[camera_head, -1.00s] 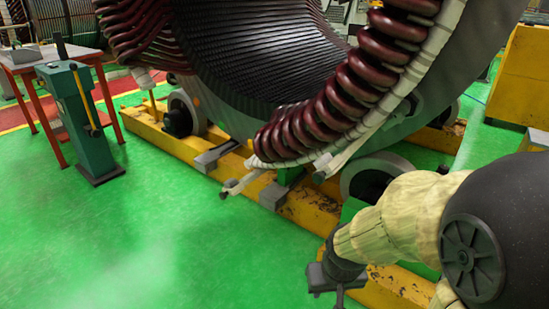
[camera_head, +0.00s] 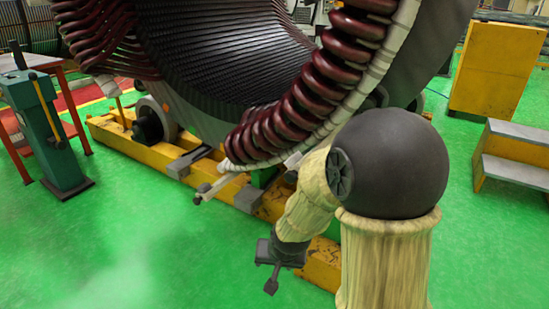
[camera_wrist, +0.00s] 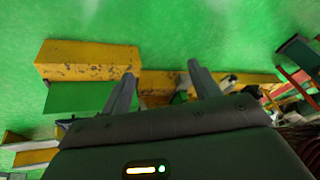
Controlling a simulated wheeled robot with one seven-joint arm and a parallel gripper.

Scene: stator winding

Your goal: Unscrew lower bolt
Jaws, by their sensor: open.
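The large stator (camera_head: 225,70) with dark red coil ends (camera_head: 297,108) stands in the middle of the head view. Two pale bars stick out at its lower edge, one ending in a dark knob (camera_head: 203,189) and the other in a dark end (camera_head: 291,176). I cannot tell whether either is the lower bolt.
A yellow beam (camera_head: 322,262) runs under the stator and also crosses the wrist view (camera_wrist: 85,62). A green post (camera_head: 45,130) and red table (camera_head: 75,108) stand left. Grey-topped steps (camera_head: 515,160) and a yellow cabinet (camera_head: 497,68) stand right. The green floor in front is clear.

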